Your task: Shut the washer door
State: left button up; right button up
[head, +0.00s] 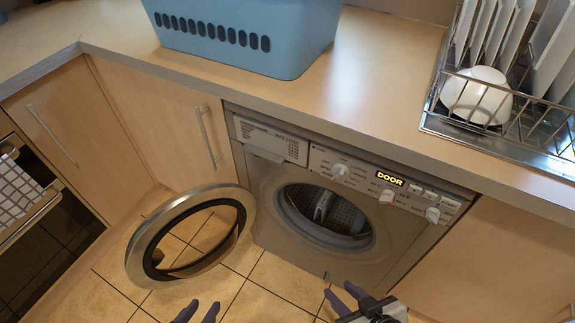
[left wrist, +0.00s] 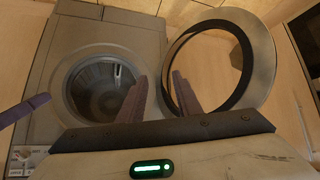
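The washer (head: 300,215) stands under the counter, and its drum opening (head: 325,215) is uncovered. The washer door (head: 142,245), a round ring with a dark inner rim, is swung wide open to the left. In the left wrist view the door (left wrist: 262,50) is at the upper right and the drum opening (left wrist: 98,88) at the left. My left gripper (head: 198,312) is open and empty at the bottom edge, below and right of the door; its fingers also show apart in the left wrist view (left wrist: 162,100). My right gripper (head: 342,298) is in front of the washer, fingers apart, touching nothing visible.
A counter (head: 370,75) runs above the washer, with a blue basket (head: 250,35) and a dish rack (head: 500,130) holding plates and a white bowl (head: 477,95). Cabinets flank the washer. An oven (head: 45,225) is at the left. The tiled floor (head: 260,295) is clear.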

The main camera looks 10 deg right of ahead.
aim_at(142, 257)
jog(key=u, duration=1.2)
jog(key=k, duration=0.9)
jog(key=z, duration=1.45)
jog(key=i, duration=0.5)
jog(key=u, duration=0.05)
jog(key=k, duration=0.5)
jog(key=u, duration=2.35)
jog(key=i, duration=1.35)
jog(key=z, duration=2.1)
